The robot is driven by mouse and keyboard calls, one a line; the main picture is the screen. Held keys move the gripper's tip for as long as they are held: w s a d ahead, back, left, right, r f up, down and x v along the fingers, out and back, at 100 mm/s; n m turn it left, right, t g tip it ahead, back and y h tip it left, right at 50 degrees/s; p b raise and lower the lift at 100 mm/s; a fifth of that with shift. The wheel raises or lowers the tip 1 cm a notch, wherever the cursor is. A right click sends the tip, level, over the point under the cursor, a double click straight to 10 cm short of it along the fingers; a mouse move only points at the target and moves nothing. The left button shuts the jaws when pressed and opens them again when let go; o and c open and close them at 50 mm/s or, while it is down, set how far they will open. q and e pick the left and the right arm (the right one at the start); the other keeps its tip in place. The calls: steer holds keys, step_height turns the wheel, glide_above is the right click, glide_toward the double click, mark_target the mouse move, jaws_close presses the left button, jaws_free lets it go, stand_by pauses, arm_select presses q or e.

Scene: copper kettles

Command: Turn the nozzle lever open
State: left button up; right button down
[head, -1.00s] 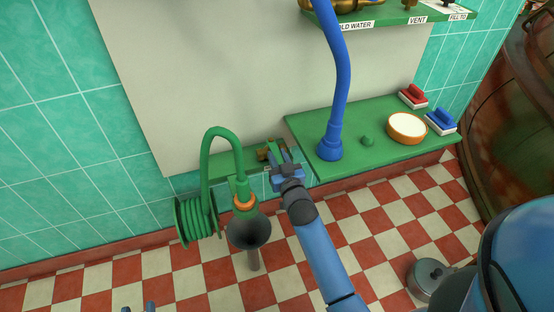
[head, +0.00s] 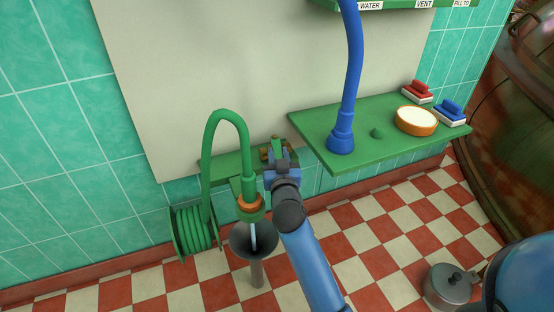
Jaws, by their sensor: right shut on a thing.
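The green hose (head: 228,115) arches up from its reel and comes down to the nozzle, which has an orange collar (head: 250,202). A thin pale stream of water (head: 253,238) runs from the nozzle into the dark funnel (head: 240,247) of the drain below. My right gripper (head: 279,163) is just right of the nozzle, shut on what appears to be the nozzle lever. The lever is hidden behind the gripper and wrist. My left gripper is not in view.
A green shelf (head: 400,140) to the right carries a blue spout (head: 340,138), a round cream-topped pad (head: 416,121), and red (head: 417,91) and blue (head: 450,112) brushes or blocks. The hose reel (head: 195,230) hangs left. A lidded pot (head: 450,286) stands on the floor.

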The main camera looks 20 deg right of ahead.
steer(key=shift+a, duration=0.15)
steer(key=c, duration=0.8)
jaws_free()
steer(key=shift+a+f, duration=0.1)
steer(key=shift+c, duration=0.2)
steer(key=shift+s, duration=0.55)
steer(key=s+a+p, duration=0.1)
steer(key=s+p, duration=0.1)
steer(key=s, duration=0.7)
steer(key=shift+s+a, duration=0.3)
steer(key=shift+c, duration=0.4)
